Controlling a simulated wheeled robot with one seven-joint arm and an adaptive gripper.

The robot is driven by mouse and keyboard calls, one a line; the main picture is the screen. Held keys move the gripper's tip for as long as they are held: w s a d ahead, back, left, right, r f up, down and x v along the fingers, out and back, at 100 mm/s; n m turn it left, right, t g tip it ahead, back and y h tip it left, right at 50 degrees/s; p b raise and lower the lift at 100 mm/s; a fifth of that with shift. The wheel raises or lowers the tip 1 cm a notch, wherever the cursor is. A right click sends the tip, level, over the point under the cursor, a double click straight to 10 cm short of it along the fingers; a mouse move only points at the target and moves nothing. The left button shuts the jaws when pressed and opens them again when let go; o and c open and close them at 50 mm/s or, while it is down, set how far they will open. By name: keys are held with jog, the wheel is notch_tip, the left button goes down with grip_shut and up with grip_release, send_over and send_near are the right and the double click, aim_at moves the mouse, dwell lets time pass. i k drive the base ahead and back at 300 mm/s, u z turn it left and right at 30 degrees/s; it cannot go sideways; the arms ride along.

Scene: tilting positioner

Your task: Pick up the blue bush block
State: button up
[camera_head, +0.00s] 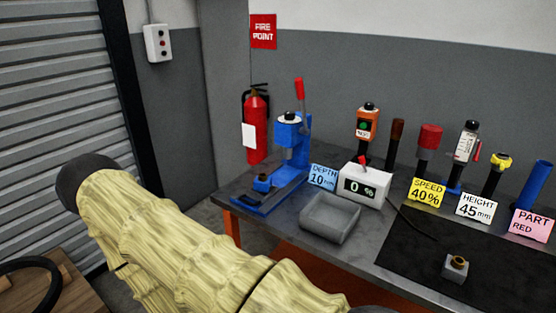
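A small dark-blue block with a brown bush on top (262,183) sits on the base of the blue arbor press (287,165), at the back left of the bench. It looks like the blue bush block, but it is small and close in colour to the press. A grey block with a bronze bush (455,267) stands on the black mat (410,255) at the right. My arm in its pale yellow cover crosses the lower left of the head view. My gripper is out of view.
A grey tray (330,218) stands in front of a white display box (363,187) reading 0 %. Signs, including a yellow SPEED sign (426,193), and several upright tools line the back of the bench. A red extinguisher (256,125) is behind the press.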

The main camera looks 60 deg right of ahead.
aim_at(264, 186)
jog(key=z, duration=1.35)
